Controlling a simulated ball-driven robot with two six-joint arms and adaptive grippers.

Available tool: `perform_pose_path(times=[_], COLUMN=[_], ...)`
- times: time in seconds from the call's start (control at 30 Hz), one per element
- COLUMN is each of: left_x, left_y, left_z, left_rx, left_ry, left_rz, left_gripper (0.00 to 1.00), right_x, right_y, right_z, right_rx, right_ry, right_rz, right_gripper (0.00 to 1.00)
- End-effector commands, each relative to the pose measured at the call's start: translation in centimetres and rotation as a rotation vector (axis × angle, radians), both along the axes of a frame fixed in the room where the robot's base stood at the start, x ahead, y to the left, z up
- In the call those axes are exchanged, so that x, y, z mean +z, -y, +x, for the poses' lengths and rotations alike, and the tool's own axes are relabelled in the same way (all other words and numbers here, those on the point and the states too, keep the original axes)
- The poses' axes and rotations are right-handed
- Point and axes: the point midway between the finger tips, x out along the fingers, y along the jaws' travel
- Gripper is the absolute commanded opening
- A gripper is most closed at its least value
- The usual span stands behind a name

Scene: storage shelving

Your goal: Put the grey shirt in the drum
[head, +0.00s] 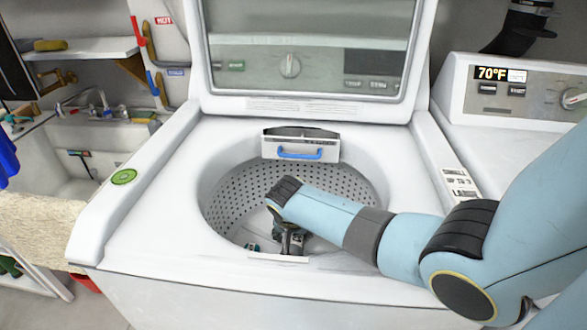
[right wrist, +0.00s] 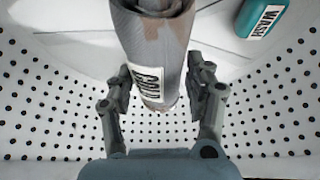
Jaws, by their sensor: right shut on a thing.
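The drum (head: 222,195) is the open, perforated tub of the top-loading washer. My right gripper (head: 289,240) is down inside it, near the front rim. In the right wrist view, its two fingers flank a grey, rolled bundle (right wrist: 160,50) with brownish patches and a white label, which I take for the grey shirt. The gripper is shut on it. The dotted drum wall surrounds it in that view. The lower end of the bundle hangs between the fingers. In the head view my wrist and fingers mostly hide the bundle. My left gripper is out of view.
A teal item with a white label (right wrist: 265,18) lies near the drum's edge. A drawer with a blue handle (head: 300,153) stands at the drum's back rim. The raised lid (head: 325,105) is behind it. A sink (head: 85,170) is at left, a second machine (head: 515,120) at right.

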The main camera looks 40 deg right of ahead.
Motion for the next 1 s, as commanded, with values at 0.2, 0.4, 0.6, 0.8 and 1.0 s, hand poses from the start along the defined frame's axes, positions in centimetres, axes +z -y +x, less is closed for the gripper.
perform_pose_path(times=[0.2, 0.4, 0.6, 0.8, 1.0], left_x=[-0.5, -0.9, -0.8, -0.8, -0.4], left_y=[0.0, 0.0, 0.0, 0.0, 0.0], left_z=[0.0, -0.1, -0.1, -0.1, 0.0], left_rx=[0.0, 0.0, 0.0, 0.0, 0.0], left_ry=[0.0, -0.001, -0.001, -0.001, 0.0], left_rz=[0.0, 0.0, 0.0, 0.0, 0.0], left_gripper=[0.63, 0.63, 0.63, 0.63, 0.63], right_x=[-0.7, -1.2, -1.3, -1.3, -0.8], right_y=[0.0, 0.0, 0.0, 0.0, -0.1], right_z=[0.0, 0.0, -0.1, -0.2, -0.2], right_rx=[0.0, 0.0, 0.001, 0.0, 0.0], right_ry=[0.0, 0.0, -0.002, -0.004, -0.004], right_rz=[0.0, 0.0, 0.001, 0.001, 0.001], right_gripper=[0.16, 0.16, 0.68, 0.77, 0.77])
